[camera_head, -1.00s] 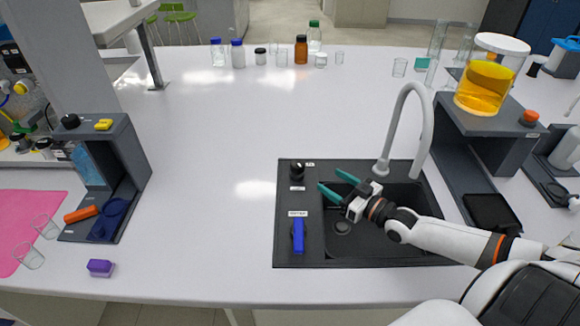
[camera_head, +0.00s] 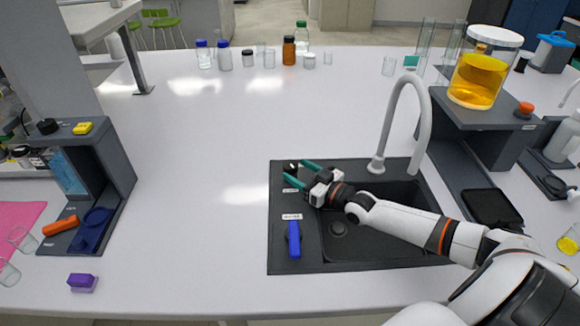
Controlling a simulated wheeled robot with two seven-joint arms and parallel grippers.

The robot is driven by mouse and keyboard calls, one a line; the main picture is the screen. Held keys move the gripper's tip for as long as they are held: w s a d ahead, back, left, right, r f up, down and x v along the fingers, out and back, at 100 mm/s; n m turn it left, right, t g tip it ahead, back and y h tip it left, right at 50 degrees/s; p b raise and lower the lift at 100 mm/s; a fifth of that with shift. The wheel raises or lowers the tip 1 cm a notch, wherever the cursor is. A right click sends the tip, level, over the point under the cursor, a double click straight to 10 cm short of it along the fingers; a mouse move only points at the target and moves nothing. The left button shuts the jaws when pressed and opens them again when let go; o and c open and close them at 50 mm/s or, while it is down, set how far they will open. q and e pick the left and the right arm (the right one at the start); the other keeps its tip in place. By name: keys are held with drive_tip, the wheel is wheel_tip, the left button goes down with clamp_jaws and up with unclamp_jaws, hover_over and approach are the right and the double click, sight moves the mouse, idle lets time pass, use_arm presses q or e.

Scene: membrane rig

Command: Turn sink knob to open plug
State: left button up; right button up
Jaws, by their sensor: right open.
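The black sink (camera_head: 410,250) is set in the white bench, with a grey curved faucet (camera_head: 423,115) behind its basin. A small black knob (camera_head: 291,166) sits at the back left of the sink panel, partly hidden by my right gripper. A blue lever (camera_head: 294,240) stands near the front left of the panel by a white label. The round drain plug (camera_head: 338,229) shows on the basin floor. My right gripper (camera_head: 296,172) is open, with its teal fingers at the knob, one on the far side and one on the near side; contact cannot be told. My left gripper is out of view.
A grey stand with a beaker of yellow liquid (camera_head: 478,80) is right of the sink. Another grey stand (camera_head: 110,150) is at the left, near a purple block (camera_head: 83,281). Bottles line the back; the middle bench is clear.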

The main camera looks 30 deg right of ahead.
sight(296, 170)
drive_tip(key=shift+x, duration=1.85)
